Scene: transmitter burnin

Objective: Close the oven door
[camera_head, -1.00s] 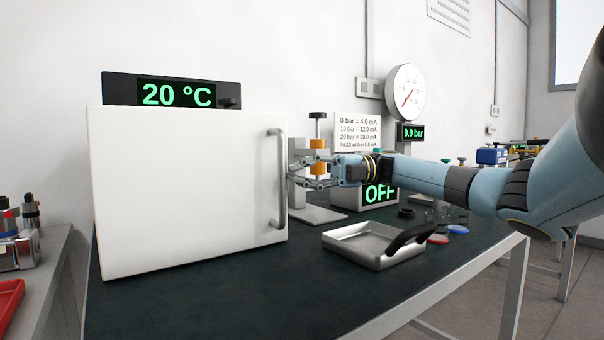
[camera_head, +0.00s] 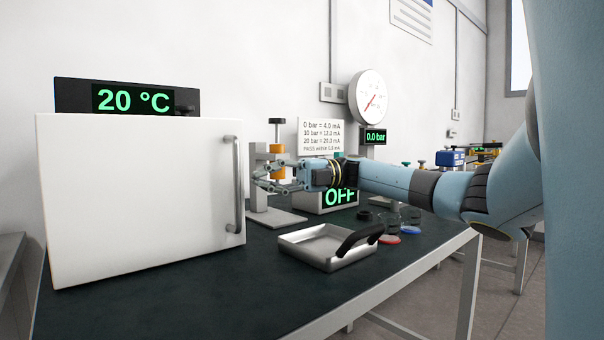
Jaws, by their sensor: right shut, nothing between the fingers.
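The oven stands at the left of the dark bench top. Its white oven door (camera_head: 140,200) faces me and looks closed or nearly so; I cannot tell whether a gap is left. A grey vertical handle (camera_head: 237,185) runs along the door's right edge. The oven's display (camera_head: 133,99) reads 20 °C above the door. My right gripper (camera_head: 262,178) is shut and empty, just right of the handle and apart from it in the picture. My left gripper is not in view.
A metal tray (camera_head: 297,239) with a black handle lies at the front of the bench top (camera_head: 200,290). Behind my right gripper stand a fixture with an orange part (camera_head: 277,160), a box reading OFF (camera_head: 339,198) and a pressure gauge (camera_head: 368,97). Small dishes lie near the right edge.

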